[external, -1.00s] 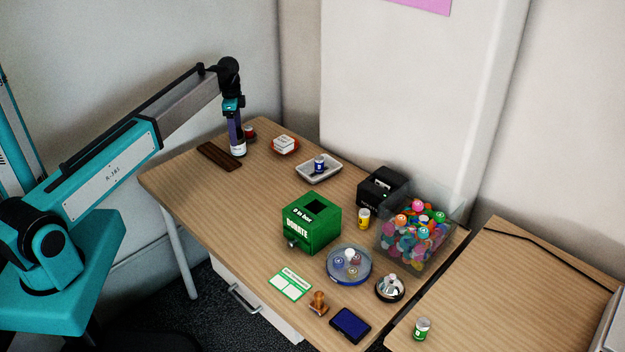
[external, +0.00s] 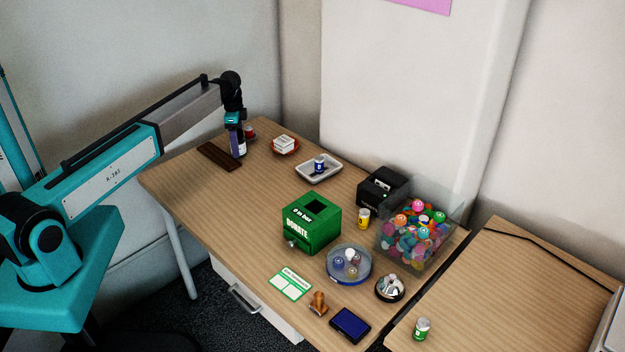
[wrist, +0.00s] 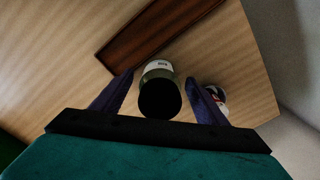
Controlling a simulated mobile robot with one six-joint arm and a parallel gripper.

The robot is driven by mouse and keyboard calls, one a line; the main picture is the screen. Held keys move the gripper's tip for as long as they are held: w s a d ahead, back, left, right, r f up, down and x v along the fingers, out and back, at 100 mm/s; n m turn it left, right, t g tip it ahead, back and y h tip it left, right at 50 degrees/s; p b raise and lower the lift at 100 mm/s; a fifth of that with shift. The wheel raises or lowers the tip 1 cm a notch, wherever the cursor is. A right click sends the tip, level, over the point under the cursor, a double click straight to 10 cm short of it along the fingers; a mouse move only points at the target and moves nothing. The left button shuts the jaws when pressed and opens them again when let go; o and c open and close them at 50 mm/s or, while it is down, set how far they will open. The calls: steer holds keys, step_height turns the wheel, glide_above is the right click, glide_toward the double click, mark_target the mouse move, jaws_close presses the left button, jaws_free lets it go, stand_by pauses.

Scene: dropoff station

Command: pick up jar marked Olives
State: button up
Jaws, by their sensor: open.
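A jar with a black lid, an olive-green body and a white label (wrist: 158,98) stands on the desk in the wrist view. Its label print is too small to read. My gripper (wrist: 160,77) is open, with one purple finger on each side of this jar. Some space shows between the jar and each finger, so the jar is not clamped. In the external view my gripper (external: 236,146) points down at the far left of the desk, and the jar's white label (external: 242,149) shows partly behind a finger.
A red-labelled jar (wrist: 217,98) stands close to the right finger. A dark brown board (external: 219,156) lies beside my gripper.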

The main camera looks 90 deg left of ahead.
steer(key=shift+c, duration=0.4)
steer(key=c, duration=1.2)
steer(key=shift+o, duration=0.2)
steer(key=shift+r, duration=0.15)
steer(key=shift+r+b, duration=0.45)
steer(key=shift+r, duration=0.75)
steer(key=s+d+r+b, duration=0.1)
steer(key=s+d, duration=0.3)
steer(key=d, duration=0.3)
steer(key=s+d+r+b, duration=0.1)
steer(key=s+d, duration=0.3)
steer(key=d, duration=0.3)
steer(key=shift+r+b, duration=0.15)
steer(key=shift+b, duration=0.2)
steer(key=shift+w, duration=0.1)
